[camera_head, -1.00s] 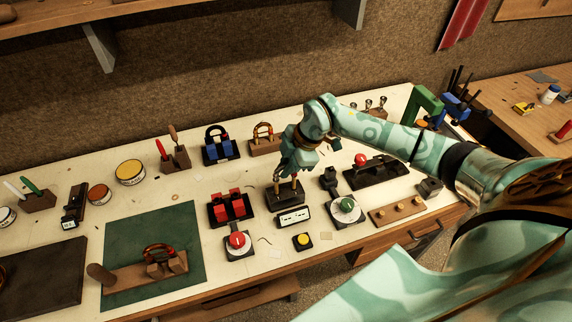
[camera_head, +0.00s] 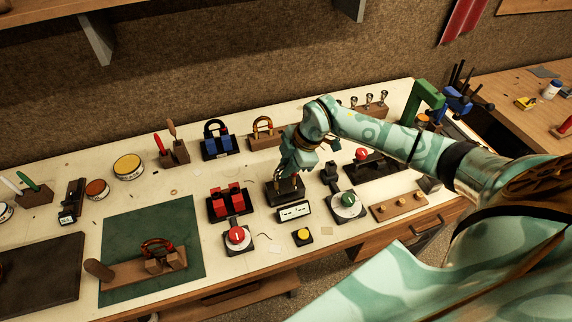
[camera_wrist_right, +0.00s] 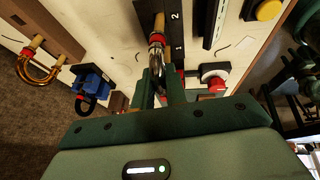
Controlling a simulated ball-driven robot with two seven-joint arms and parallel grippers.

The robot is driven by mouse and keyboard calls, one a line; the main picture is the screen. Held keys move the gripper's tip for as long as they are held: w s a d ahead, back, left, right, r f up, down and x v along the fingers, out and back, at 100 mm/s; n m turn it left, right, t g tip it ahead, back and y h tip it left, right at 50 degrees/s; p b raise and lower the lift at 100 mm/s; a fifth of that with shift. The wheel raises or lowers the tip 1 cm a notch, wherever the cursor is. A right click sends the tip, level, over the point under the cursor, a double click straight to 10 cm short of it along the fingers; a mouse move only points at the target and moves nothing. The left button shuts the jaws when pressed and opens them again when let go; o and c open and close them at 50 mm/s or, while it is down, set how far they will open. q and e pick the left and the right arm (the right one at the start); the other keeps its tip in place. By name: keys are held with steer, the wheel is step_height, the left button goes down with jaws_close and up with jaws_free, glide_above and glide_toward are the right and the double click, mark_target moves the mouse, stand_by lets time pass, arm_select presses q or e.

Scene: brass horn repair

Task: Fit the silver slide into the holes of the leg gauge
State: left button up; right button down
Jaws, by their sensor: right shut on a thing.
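The leg gauge is a dark block (camera_head: 270,196) near the middle of the bench in the head view. It also shows in the wrist view (camera_wrist_right: 177,35), with the white marks 1 and 2 on its face. My right gripper (camera_head: 290,172) is above it, fingers pointing down. In the wrist view the right gripper (camera_wrist_right: 160,85) is shut on the silver slide (camera_wrist_right: 156,42), whose brass-coloured leg reaches to the gauge's face. The leg looks close to or at the gauge; I cannot tell whether it is inside a hole. My left gripper is not in view.
A black-and-white display (camera_head: 293,211) stands in front of the gauge. A red block fixture (camera_head: 228,202) is left of it, and a green-knobbed device (camera_head: 348,203) is right. A yellow button (camera_head: 302,236) sits near the front edge. A green mat (camera_head: 190,225) lies at left.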

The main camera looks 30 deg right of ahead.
steer(key=shift+f+b, duration=0.4)
steer(key=shift+f, duration=0.45)
steer(key=c, duration=1.3)
jaws_free()
steer(key=shift+c, duration=0.2)
steer(key=v, duration=1.6)
steer(key=shift+s+d+r, duration=0.1)
steer(key=shift+s+r, duration=0.05)
steer(key=shift+s, duration=0.05)
